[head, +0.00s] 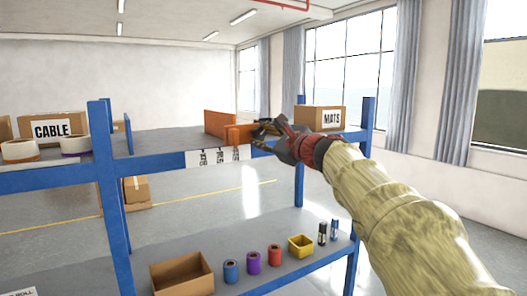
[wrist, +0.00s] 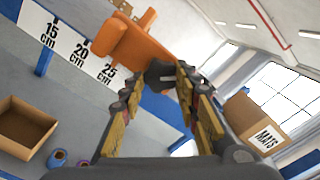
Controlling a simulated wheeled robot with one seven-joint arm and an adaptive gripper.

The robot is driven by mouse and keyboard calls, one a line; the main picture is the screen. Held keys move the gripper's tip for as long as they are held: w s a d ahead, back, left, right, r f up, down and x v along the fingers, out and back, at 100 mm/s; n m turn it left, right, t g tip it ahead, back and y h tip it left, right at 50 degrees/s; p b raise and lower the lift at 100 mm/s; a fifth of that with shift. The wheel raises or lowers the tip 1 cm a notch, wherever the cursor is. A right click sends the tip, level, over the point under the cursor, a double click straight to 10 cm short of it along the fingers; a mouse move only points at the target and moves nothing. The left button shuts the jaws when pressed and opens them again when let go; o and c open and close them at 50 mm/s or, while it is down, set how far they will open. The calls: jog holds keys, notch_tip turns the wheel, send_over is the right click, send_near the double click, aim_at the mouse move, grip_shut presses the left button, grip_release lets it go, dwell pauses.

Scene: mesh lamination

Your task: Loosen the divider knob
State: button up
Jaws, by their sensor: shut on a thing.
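The orange divider (head: 219,122) stands on the upper shelf, with a lower orange block at its front. It also shows in the wrist view (wrist: 140,40), tilted by the camera's angle. The dark divider knob (wrist: 160,72) is at the end of the orange block, between the fingertips. My gripper (head: 262,129) is at the shelf's front edge, to the right of the divider. In the wrist view my gripper (wrist: 157,82) is shut on the knob. In the head view the fingers hide the knob.
A white scale strip (head: 218,156) marked in cm runs along the blue shelf edge (head: 155,162). A MATS box (head: 320,118) stands right and behind my gripper. A CABLE box (head: 55,127) and tape rolls (head: 20,150) are at left. The lower shelf holds a cardboard box (head: 182,275), rolls and a yellow bin (head: 300,246).

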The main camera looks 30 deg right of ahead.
jog(key=n+b, duration=0.4)
jog(key=b, duration=0.1)
jog(key=shift+f+n, duration=0.2)
jog(key=shift+n, duration=0.1)
jog(key=n+b, duration=0.4)
jog(key=n, duration=0.1)
jog(key=shift+r, duration=0.15)
jog(key=shift+b, duration=0.3)
jog(key=o, duration=1.2)
jog(key=shift+r, duration=0.1)
jog(key=shift+c, duration=0.2)
jog(key=s, duration=1.2)
jog(key=shift+d, duration=0.25)
